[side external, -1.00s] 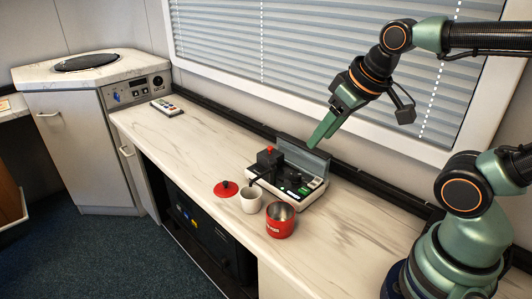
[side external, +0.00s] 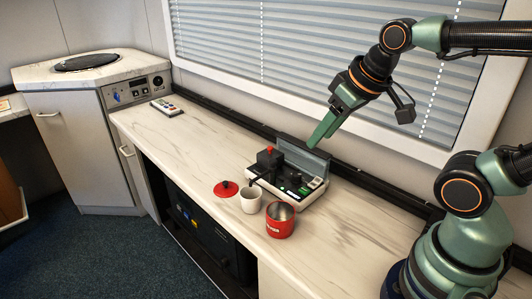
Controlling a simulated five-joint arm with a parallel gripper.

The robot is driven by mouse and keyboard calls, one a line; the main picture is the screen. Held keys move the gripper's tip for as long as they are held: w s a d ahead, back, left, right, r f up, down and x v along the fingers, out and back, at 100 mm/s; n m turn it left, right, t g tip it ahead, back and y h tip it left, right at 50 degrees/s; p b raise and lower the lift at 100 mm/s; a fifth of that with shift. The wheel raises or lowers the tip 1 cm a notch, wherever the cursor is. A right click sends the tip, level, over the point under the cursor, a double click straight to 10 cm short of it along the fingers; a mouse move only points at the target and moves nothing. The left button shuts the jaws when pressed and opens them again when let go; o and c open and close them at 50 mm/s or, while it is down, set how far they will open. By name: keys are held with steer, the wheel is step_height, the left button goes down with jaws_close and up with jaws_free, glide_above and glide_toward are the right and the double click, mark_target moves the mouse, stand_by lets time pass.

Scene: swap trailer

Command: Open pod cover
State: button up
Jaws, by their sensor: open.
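The pod machine (side external: 288,187) sits on the marble-look counter, a low light-coloured case with a dark panel and a black block topped by a red knob (side external: 269,150). A grey lid (side external: 303,156) stands raised along its back edge. I cannot tell which part is the pod cover. My gripper (side external: 312,145) is open and empty, its green fingers pointing down and left just above the raised lid. The gap between the fingertips is hard to see from this side. I cannot tell whether a fingertip touches the lid.
A white cup (side external: 250,200), a red mug (side external: 280,220) and a red lid (side external: 226,188) stand in front of the machine. A remote (side external: 167,107) lies at the far left. The window blind (side external: 290,50) rises behind. The counter between remote and machine is clear.

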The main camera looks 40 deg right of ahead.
stand_by(0.4)
steer(key=w+d+r+m+g, duration=0.2)
steer(key=w, duration=0.5)
steer(key=w+d+r+m+g, duration=0.1)
steer(key=w+d+r+m, duration=0.15)
steer(key=w, duration=0.35)
steer(key=m+g, duration=0.3)
steer(key=m, duration=0.2)
glide_toward(270, 147)
steer(key=shift+n, duration=0.25)
steer(key=f, duration=0.8)
steer(key=shift+s, duration=0.2)
jaws_close()
